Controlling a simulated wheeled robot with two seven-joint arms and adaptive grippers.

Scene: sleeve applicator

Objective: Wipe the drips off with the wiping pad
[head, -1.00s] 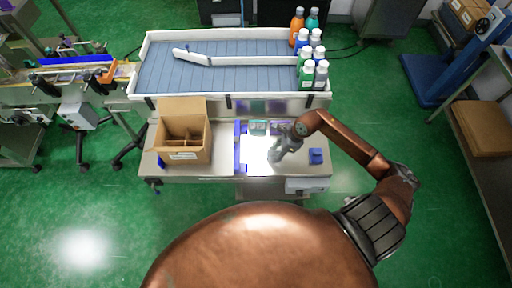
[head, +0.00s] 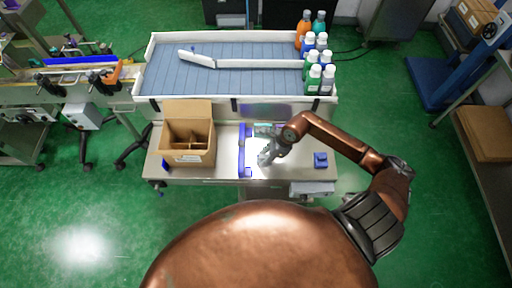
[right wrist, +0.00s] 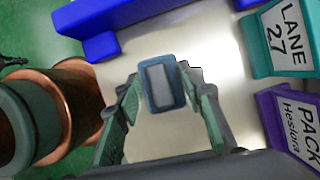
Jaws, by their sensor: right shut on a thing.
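My right gripper (head: 264,160) is low over the bare metal top of the bench, just right of the blue rail (head: 243,150). In the right wrist view its fingers (right wrist: 162,100) are shut on a small blue-rimmed block with a pale grey face, which looks like the wiping pad (right wrist: 158,86). I cannot tell whether the pad touches the bench. The blue rail is at the top left of the wrist view (right wrist: 150,12). No drips can be made out; glare whitens part of the bench. My left gripper is not in view.
A teal "LANE 27" sign (right wrist: 283,38) and a purple "PACK" sign (right wrist: 288,125) stand close by the gripper. A divided cardboard box (head: 188,156) is left of the rail. A small blue block (head: 320,159) sits at right. Several bottles (head: 314,70) stand on the conveyor (head: 180,80) behind.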

